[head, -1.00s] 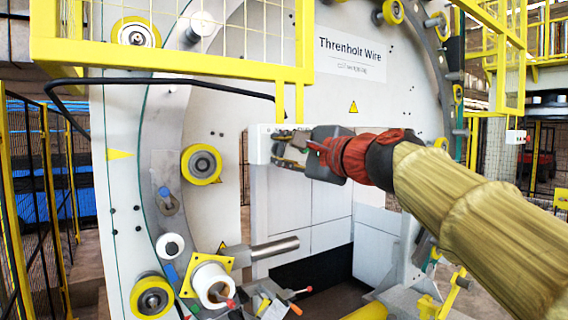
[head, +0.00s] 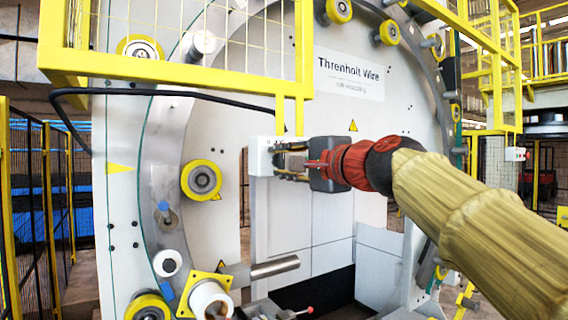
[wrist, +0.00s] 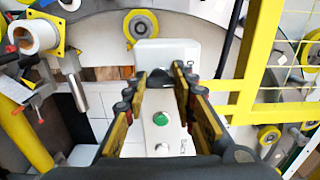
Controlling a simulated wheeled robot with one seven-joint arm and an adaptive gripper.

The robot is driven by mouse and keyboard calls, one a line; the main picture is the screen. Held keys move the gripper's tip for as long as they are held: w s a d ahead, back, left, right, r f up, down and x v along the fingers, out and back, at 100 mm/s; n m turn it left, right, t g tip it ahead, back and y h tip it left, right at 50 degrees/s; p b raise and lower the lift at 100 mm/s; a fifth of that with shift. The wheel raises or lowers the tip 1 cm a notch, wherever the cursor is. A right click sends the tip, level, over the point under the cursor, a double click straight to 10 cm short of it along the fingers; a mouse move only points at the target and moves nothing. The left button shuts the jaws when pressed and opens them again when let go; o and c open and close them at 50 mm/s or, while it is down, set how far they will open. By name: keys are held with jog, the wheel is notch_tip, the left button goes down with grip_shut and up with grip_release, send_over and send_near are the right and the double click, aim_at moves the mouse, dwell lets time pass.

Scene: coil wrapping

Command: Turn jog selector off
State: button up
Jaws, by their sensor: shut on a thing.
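A small white control box (wrist: 168,54) hangs on yellow posts in front of the machine. It also shows in the head view (head: 262,156), at the tips of my gripper. In the wrist view a green button (wrist: 161,119) and a smaller pale button (wrist: 162,149) sit on its face. The dark jog selector (wrist: 160,76) is at the far end of that face, between my fingertips and partly hidden by them. My gripper (wrist: 158,82) is shut on the selector; it also shows in the head view (head: 280,159). The selector's exact setting cannot be read.
A yellow mesh guard (head: 175,62) hangs close above the box. A black cable (head: 170,92) runs to the box. The large white ring machine (head: 350,110) stands behind, with yellow rollers (head: 201,180) and a metal bar (head: 274,267) sticking out.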

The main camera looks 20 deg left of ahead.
jog(key=shift+f, duration=0.1)
jog(key=o, duration=1.2)
jog(key=shift+c, duration=0.2)
jog(key=v, duration=1.2)
